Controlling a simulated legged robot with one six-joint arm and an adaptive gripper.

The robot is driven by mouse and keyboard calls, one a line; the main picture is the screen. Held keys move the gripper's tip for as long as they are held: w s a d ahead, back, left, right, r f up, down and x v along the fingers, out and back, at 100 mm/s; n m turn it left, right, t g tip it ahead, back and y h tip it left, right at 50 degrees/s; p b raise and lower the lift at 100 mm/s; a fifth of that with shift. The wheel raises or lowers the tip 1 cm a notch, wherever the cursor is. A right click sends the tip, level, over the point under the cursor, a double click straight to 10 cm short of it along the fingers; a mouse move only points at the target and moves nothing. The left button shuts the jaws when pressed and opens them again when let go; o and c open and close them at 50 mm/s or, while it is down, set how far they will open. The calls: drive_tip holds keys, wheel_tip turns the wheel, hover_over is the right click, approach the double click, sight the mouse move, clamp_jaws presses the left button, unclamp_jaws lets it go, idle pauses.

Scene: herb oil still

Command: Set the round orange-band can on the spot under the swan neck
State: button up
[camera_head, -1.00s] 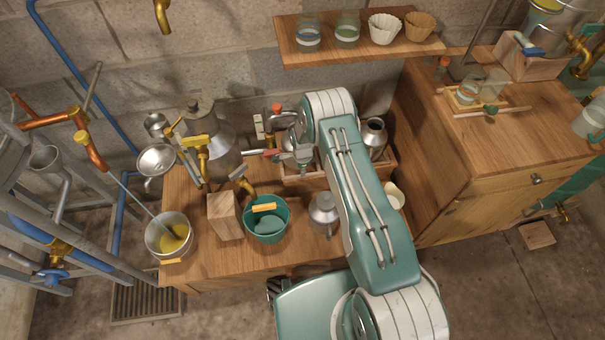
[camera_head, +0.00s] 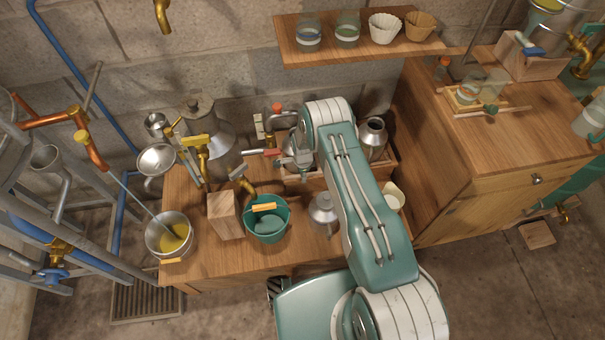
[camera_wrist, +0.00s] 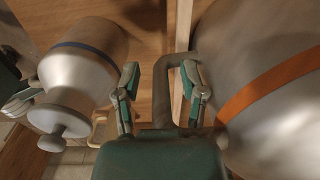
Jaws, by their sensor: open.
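My gripper (camera_wrist: 161,80) is open in the wrist view. The round can with an orange band (camera_wrist: 271,77) fills the right side there, and its grey curved handle (camera_wrist: 166,88) stands between my two fingers, with no clear grip on it. My right finger is close to the can's wall. In the head view my gripper (camera_head: 297,163) is over the back of the wooden bench, and my arm largely hides the can. A bent copper pipe (camera_head: 93,150) hangs at the left; I cannot tell whether it is the swan neck. The spot is not clearly visible.
A blue-banded can (camera_wrist: 80,65) stands left of my gripper in the wrist view. On the bench (camera_head: 225,262) are a wooden block (camera_head: 224,216), a green bucket (camera_head: 268,232), a pot with yellow liquid (camera_head: 158,238) and a large metal vessel (camera_head: 226,150). A shelf (camera_head: 360,50) overhangs the back.

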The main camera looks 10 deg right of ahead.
wheel_tip(320, 180, up, 13)
drive_tip(key=shift+f, duration=0.15)
drive_tip(key=s+d+r+n+t, duration=0.1)
drive_tip(key=s+r+n, duration=0.15)
drive_tip(key=r, duration=0.85)
drive_tip(key=s+r+n+t, duration=0.1)
drive_tip(key=s+r+n, duration=0.15)
drive_tip(key=r, duration=0.85)
drive_tip(key=s+d+r+n+t, duration=0.1)
drive_tip(key=s+r+n, duration=0.15)
drive_tip(key=r, duration=0.85)
drive_tip(key=s+r+n+t, duration=0.1)
drive_tip(key=s+r+n, duration=0.4)
drive_tip(key=s, duration=0.7)
drive_tip(key=s+d+r+n+t, duration=0.1)
drive_tip(key=s+r+n, duration=0.4)
drive_tip(key=s, duration=0.8)
wheel_tip(320, 180, up, 3)
drive_tip(key=shift+s+d+f, duration=0.2)
drive_tip(key=shift+s+d, duration=0.05)
drive_tip(key=shift+s, duration=0.05)
drive_tip(key=shift+n, duration=0.25)
